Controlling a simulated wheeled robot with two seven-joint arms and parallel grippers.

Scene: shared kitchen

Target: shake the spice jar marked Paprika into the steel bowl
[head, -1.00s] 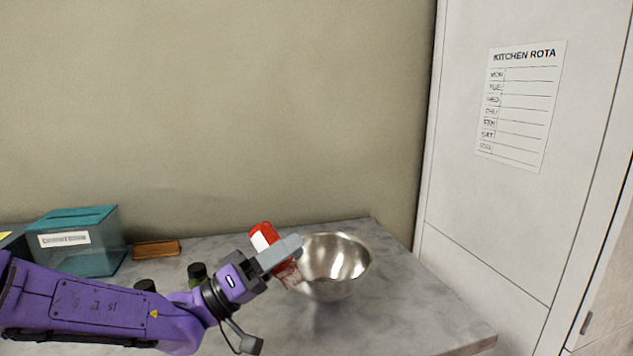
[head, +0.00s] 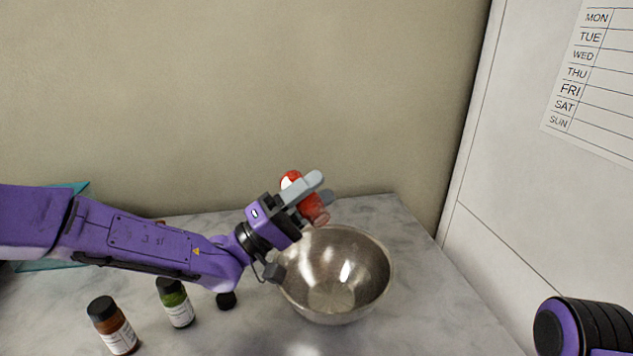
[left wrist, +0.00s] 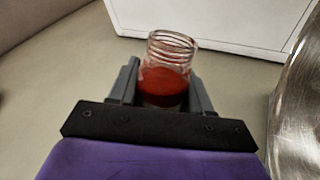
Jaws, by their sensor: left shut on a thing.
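A clear glass jar of red powder (head: 314,209) is held in my left gripper (head: 312,189). Its name cannot be read from here. In the head view the jar is tilted, its lower end pointing down and right above the bowl's back left rim. In the left wrist view the jar (left wrist: 165,85) sits between both fingers, with its bare threaded neck uncapped and red powder inside. The steel bowl (head: 345,285) stands on the counter below and right of the gripper. Its edge also shows at the right of the left wrist view (left wrist: 300,115). My right gripper is not in view.
A brown jar (head: 113,325) and a green jar (head: 176,303), both black-capped, stand at front left. A small black round thing (head: 227,300) lies beside them. A teal box (head: 50,264) is partly behind my left arm. A white cabinet (head: 530,200) rises at right.

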